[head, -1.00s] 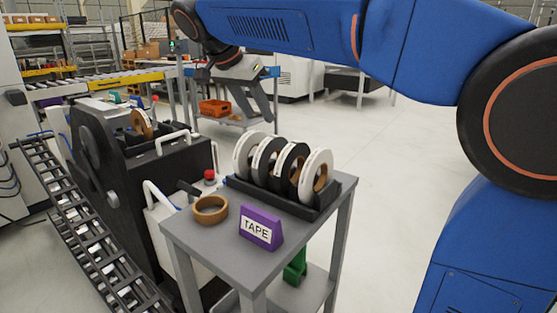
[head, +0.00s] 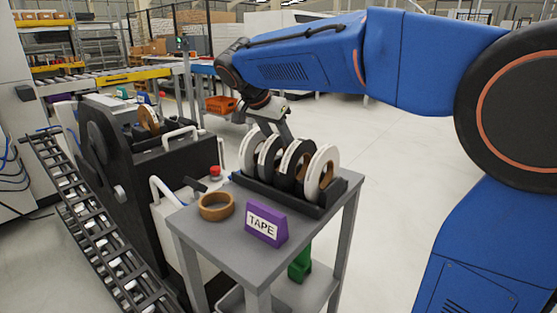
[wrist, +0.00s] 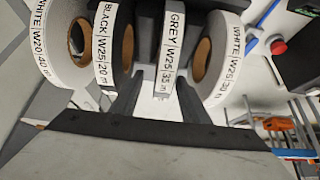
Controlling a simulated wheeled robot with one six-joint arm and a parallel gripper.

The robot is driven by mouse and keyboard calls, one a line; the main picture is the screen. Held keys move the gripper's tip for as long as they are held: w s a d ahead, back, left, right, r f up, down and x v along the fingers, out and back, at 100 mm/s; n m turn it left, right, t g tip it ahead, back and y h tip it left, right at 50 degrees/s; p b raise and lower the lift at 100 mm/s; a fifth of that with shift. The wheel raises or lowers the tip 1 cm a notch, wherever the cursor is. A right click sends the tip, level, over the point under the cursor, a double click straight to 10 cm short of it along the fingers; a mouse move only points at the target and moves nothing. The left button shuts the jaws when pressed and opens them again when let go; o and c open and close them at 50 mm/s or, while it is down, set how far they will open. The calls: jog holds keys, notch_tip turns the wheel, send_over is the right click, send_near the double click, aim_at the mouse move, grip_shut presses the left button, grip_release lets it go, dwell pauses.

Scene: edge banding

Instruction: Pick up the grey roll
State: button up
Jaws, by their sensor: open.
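The grey roll (wrist: 172,52), labelled GREY W25, stands upright in the dark rack, third from the left in the wrist view. In the head view it appears to be the second roll from the left (head: 267,156). My gripper (wrist: 160,88) is open and empty, its fingers pointing at the rolls. The grey roll's near edge lies between the two fingertips in the wrist picture. In the head view my gripper (head: 274,128) is just above and behind the left half of the rack. I cannot tell whether the fingers touch the roll.
The black roll (wrist: 113,45) and a white roll (wrist: 222,55) flank the grey one closely. Another white roll (wrist: 62,40) stands at the end. The rack (head: 318,211) sits on a grey table (head: 205,238) with a brown roll (head: 216,207) and a purple TAPE sign (head: 266,224).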

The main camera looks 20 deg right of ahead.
jog(key=shift+a+x, duration=0.1)
jog(key=shift+x, duration=1.05)
jog(key=shift+a+x, duration=0.15)
jog(key=shift+x, duration=1.05)
jog(key=shift+f, duration=0.1)
jog(key=shift+c, duration=0.5)
jog(key=shift+w, duration=0.1)
grip_shut()
